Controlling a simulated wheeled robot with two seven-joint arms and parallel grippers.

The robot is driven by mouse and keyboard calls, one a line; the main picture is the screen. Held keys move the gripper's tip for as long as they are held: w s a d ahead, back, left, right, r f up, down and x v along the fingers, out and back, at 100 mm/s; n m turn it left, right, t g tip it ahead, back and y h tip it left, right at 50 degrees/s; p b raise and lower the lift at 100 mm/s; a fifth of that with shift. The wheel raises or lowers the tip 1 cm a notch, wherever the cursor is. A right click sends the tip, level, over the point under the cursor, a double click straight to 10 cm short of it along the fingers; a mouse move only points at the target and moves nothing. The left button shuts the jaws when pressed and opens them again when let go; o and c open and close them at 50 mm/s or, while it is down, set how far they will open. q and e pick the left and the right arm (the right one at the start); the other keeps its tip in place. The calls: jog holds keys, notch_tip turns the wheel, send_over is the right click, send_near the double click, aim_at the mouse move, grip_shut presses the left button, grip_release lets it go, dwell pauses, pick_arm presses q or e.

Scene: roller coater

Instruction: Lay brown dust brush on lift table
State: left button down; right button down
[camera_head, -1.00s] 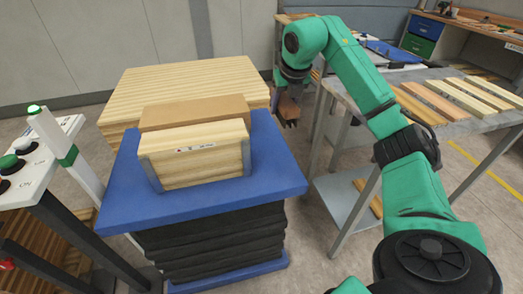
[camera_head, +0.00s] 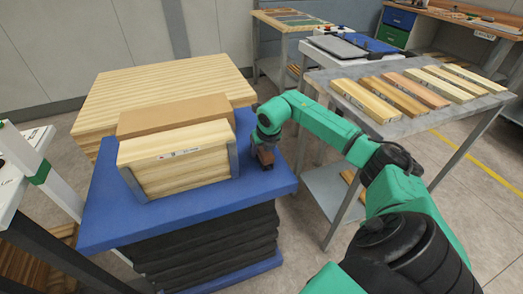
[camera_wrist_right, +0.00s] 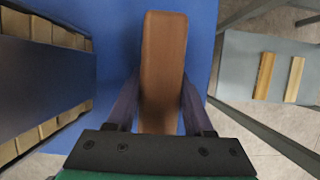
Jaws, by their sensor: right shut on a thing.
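The brown dust brush (camera_wrist_right: 163,65) is held between the two fingers of my right gripper (camera_wrist_right: 158,105) in the right wrist view. In the head view the brush (camera_head: 266,157) shows small below my right gripper (camera_head: 264,148), over the right part of the blue lift table (camera_head: 120,213). The blue top also fills the area behind the brush in the wrist view (camera_wrist_right: 205,25). I cannot tell whether the brush touches the table top. My left gripper is not in view.
A wooden box with grey corners (camera_head: 185,165) and a brown block (camera_head: 170,114) occupy the middle of the lift table. A grey table with several wooden pieces (camera_head: 425,125) stands to the right. The table's right strip is narrow but clear.

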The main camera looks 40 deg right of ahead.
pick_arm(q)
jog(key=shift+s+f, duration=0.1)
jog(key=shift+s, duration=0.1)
pick_arm(e)
jog(key=shift+w+f, duration=0.1)
jog(key=shift+f, duration=0.05)
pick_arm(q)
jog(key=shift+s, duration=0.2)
pick_arm(e)
jog(key=shift+c, duration=1.4)
grip_release()
jog(key=v, duration=1.2)
jog(key=shift+b, duration=0.4)
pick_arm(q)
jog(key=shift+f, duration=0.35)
